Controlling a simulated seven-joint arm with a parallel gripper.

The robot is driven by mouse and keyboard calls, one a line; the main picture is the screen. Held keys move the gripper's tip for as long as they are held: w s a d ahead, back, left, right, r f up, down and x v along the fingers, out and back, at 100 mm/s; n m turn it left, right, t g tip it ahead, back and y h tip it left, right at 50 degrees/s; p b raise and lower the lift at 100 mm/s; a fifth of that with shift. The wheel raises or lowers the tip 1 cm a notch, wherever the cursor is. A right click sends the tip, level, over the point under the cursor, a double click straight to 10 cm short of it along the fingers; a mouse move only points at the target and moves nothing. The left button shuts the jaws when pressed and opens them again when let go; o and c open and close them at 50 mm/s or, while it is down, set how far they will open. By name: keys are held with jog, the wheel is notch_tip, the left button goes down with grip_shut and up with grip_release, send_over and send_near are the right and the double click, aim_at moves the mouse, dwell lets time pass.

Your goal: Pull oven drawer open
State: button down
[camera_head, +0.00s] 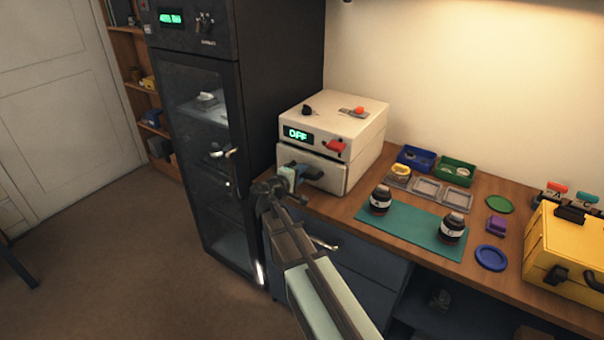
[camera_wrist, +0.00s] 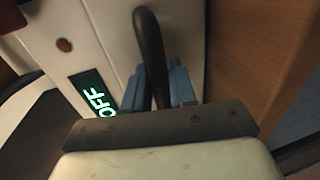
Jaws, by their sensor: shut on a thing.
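The oven (camera_head: 355,122) is a cream box on the wooden counter, with a green "OFF" display (camera_head: 298,134) and a red knob on its front. Its drawer (camera_head: 326,172) is the lower front panel; whether it stands out from the body is hard to tell. My gripper (camera_head: 297,172) is at the left part of the drawer front. In the wrist view, my gripper's blue fingers (camera_wrist: 168,88) are shut on the dark drawer handle (camera_wrist: 152,50), one on each side of it. The "OFF" display shows left of the fingers in the wrist view. My gripper hides part of the drawer front.
A tall dark glass-door cabinet (camera_head: 215,180) stands just left of the oven. A green mat (camera_head: 412,228) with two brown jars lies to the right, with small trays behind it. A yellow case (camera_head: 570,250) stands at the far right. Blue drawers (camera_head: 365,268) are below the counter.

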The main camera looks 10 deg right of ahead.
jog(key=f+v, duration=0.3)
jog(key=v, duration=1.2)
jog(key=shift+s+a, duration=0.5)
jog(key=shift+a, duration=0.05)
jog(key=shift+f, duration=0.1)
jog(key=c, duration=1.1)
grip_release()
jog(key=v, duration=1.3)
jog(key=shift+s+a, duration=0.25)
jog(key=shift+s, duration=0.05)
